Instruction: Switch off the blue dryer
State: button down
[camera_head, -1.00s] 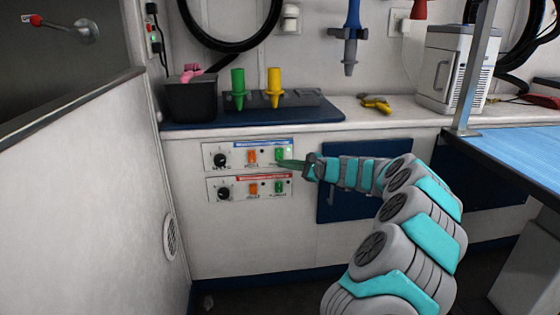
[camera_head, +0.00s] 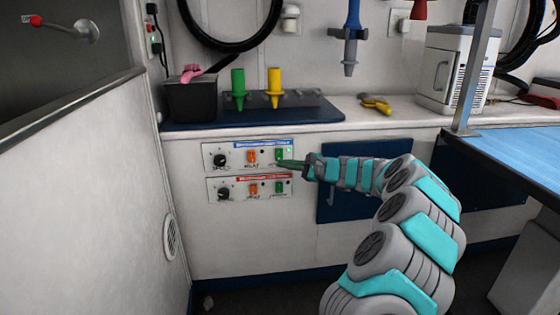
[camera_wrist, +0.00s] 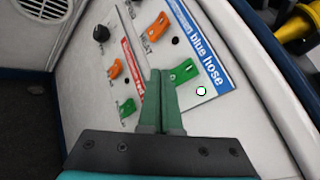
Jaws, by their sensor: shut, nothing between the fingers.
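The upper control panel (camera_head: 234,164) has a blue label strip, which reads "blue hose" in the wrist view (camera_wrist: 199,40). It carries a black knob (camera_head: 220,160), an orange switch (camera_head: 252,156) and a green switch (camera_head: 279,154). The green switch also shows in the wrist view (camera_wrist: 184,71). A small lamp beside it glows green in the head view (camera_head: 290,150) and looks whitish in the wrist view (camera_wrist: 201,91). My gripper (camera_head: 281,163) is shut and empty, its fingertips (camera_wrist: 160,74) right beside the green switch. I cannot tell whether they touch it.
A similar red-labelled panel (camera_head: 235,188) sits just below, with its own knob, orange switch and green switch (camera_wrist: 128,108). A blue nozzle (camera_head: 350,40) hangs above the counter. Green (camera_head: 238,88) and yellow (camera_head: 274,86) nozzles stand on the counter. A blue table (camera_head: 520,155) is at right.

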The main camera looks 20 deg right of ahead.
jog(key=shift+w, duration=0.3)
jog(key=shift+w+d+f+p, duration=0.1)
jog(key=shift+w+d+p, duration=0.05)
jog(key=shift+w+p, duration=0.2)
dwell(0.7)
jog(key=shift+s, duration=0.1)
jog(key=shift+s+a, duration=0.2)
jog(key=shift+s, duration=0.45)
jog(key=s, duration=0.1)
jog(key=s+a, duration=0.1)
jog(key=s, duration=0.1)
jog(key=s+r, duration=0.1)
jog(key=shift+s+a+b, duration=0.2)
jog(key=shift+s+b, duration=0.2)
dwell(0.5)
